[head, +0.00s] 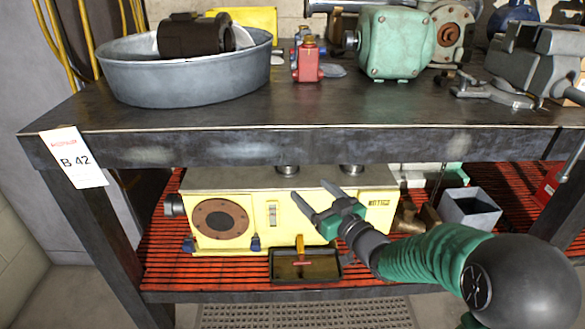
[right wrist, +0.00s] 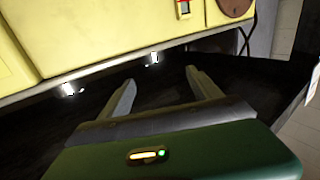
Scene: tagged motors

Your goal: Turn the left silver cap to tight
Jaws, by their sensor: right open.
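A yellow machine (head: 257,206) sits on the shelf under the bench, with a round brown flange at its left front. Two silver caps stand on its top: the left cap (head: 288,169) and the right cap (head: 351,169). The bench edge hides their upper parts. My right gripper (head: 312,192) is open and empty, in front of the machine and below the caps in the head view. The right wrist view shows the machine upside down, with the left cap (right wrist: 153,58) just beyond the open right gripper (right wrist: 160,78) and the right cap (right wrist: 68,88) farther left. My left gripper is out of view.
The bench edge (head: 300,147) overhangs the shelf closely above the caps. A small black tray (head: 330,280) lies before the machine. A grey open box (head: 469,212) stands to the right. A grey basin (head: 130,82) and a green motor (head: 390,45) are on the bench.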

